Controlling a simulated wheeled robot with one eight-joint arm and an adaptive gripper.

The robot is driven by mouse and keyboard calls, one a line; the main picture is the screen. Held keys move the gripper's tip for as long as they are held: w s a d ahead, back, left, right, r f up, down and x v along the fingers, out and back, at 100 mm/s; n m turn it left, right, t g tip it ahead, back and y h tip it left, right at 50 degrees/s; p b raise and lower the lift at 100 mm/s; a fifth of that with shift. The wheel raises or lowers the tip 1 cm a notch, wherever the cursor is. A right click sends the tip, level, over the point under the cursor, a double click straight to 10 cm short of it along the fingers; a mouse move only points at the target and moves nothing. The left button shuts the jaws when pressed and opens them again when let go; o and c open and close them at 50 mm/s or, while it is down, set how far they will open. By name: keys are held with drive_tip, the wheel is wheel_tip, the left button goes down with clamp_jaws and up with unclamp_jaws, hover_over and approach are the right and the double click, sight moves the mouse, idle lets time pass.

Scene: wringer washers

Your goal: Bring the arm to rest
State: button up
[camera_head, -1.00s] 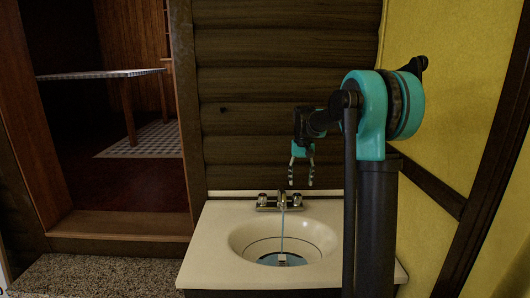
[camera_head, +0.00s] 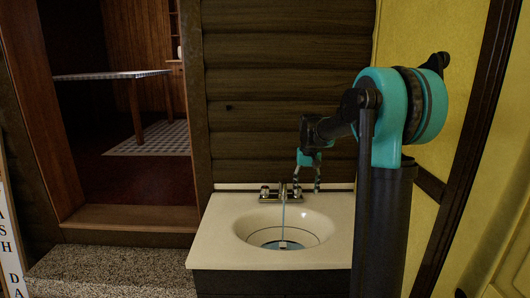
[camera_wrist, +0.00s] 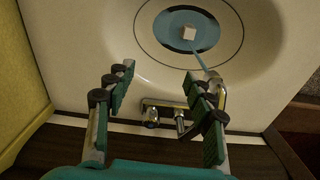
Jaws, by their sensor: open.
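My gripper (camera_head: 307,186) is open and empty in the head view, hanging above the back of the sink near the faucet, with its fingers pointing down. It also shows in the wrist view (camera_wrist: 165,85), its two fingers wide apart with nothing between them. The arm is bent, reaching out from the dark column at the right. Beyond the fingers in the wrist view are the sink basin and the faucet (camera_wrist: 165,113).
A cream sink (camera_head: 215,240) stands in front of a log wall. Its faucet (camera_head: 280,193) runs a thin blue stream, and a small pale block (camera_head: 283,245) lies in the basin. A doorway opens at left. A yellow wall (camera_head: 432,135) is close at right.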

drive_tip(key=s+f, duration=0.2)
drive_tip(key=s, duration=0.3)
drive_tip(key=s+d+f+t, duration=0.1)
drive_tip(key=s+f, duration=0.2)
drive_tip(key=s, duration=0.3)
drive_tip(key=s+d+f+t, duration=0.1)
drive_tip(key=s+f, duration=0.1)
drive_tip(key=s, duration=0.3)
drive_tip(key=shift+s+d+f, duration=0.2)
drive_tip(key=shift+s+d, duration=0.05)
drive_tip(key=s+f+t, duration=0.1)
drive_tip(key=s+f, duration=0.3)
drive_tip(key=s, duration=0.2)
drive_tip(key=s+d+f, duration=0.1)
drive_tip(key=s+f, duration=0.3)
drive_tip(key=s, duration=0.3)
drive_tip(key=shift+n+t, duration=0.3)
drive_tip(key=shift+t, duration=0.1)
